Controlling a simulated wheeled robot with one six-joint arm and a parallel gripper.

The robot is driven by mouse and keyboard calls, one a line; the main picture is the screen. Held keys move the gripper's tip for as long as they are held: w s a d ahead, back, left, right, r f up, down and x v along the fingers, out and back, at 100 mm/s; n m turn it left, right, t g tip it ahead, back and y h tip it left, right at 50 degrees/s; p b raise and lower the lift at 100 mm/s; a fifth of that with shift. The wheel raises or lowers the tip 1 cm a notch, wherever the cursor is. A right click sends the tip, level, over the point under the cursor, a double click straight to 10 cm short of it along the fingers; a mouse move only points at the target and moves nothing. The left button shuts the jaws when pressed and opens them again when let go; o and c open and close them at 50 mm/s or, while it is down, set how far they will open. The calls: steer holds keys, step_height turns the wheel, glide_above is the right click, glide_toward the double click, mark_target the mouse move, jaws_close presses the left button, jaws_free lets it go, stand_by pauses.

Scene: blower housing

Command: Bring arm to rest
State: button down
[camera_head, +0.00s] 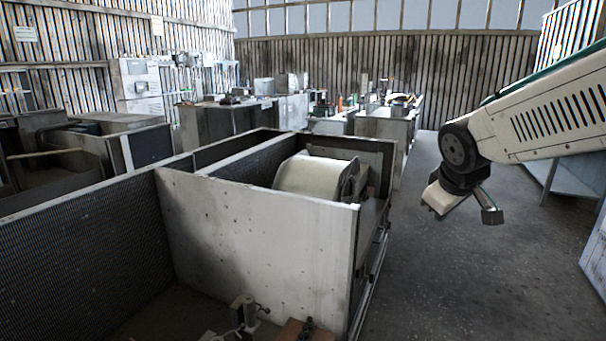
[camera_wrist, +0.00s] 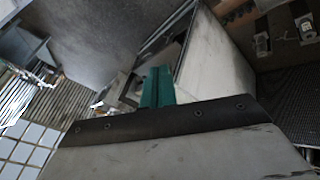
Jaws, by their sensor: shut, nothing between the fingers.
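My arm (camera_head: 550,110) reaches in from the right edge in the head view, raised above the open floor. Its dark wrist joint (camera_head: 460,150) bends downward to the right of the blower housing. In the wrist view the teal fingers of my gripper (camera_wrist: 157,86) are together with nothing between them. The gripper is apart from the housing, and its fingertips cannot be made out clearly in the head view.
The open-topped housing (camera_head: 255,235) fills the lower left and middle, with a pale blower drum (camera_head: 315,176) inside. Clear floor (camera_head: 455,280) lies to its right. Cluttered benches (camera_head: 390,125) stand behind. A bluish-grey bench (camera_head: 578,175) stands at the right.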

steer(key=s+f+m+g+y, duration=0.1)
steer(key=s+m+g, duration=0.1)
steer(key=s, duration=1.2)
steer(key=s+a+f+m+g+y, duration=0.1)
steer(key=s+f+m+g, duration=0.1)
steer(key=s, duration=1.2)
steer(key=shift+s+a+m+g, duration=0.3)
steer(key=shift+m+g, duration=0.2)
steer(key=shift+m, duration=0.4)
